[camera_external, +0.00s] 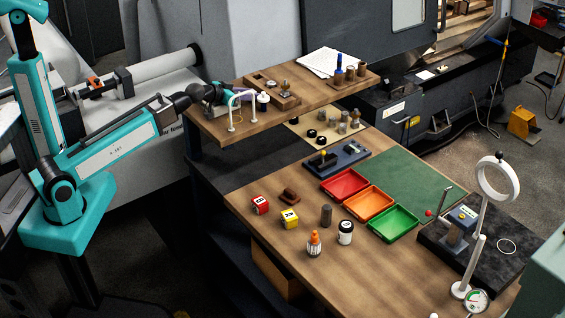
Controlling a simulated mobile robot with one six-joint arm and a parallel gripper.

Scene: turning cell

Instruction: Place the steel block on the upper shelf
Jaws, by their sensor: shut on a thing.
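My gripper (217,97) is at the left end of the upper shelf (300,105), low over its wooden top. It is shut on a small grey thing that looks like the steel block; the jaws and a white arched stand hide most of it. I cannot tell whether the block touches the shelf. My arm reaches in from the left.
The white arched stand (231,116) is close to my gripper. The lower bench holds coloured trays (369,203), dice-like cubes and bottles.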

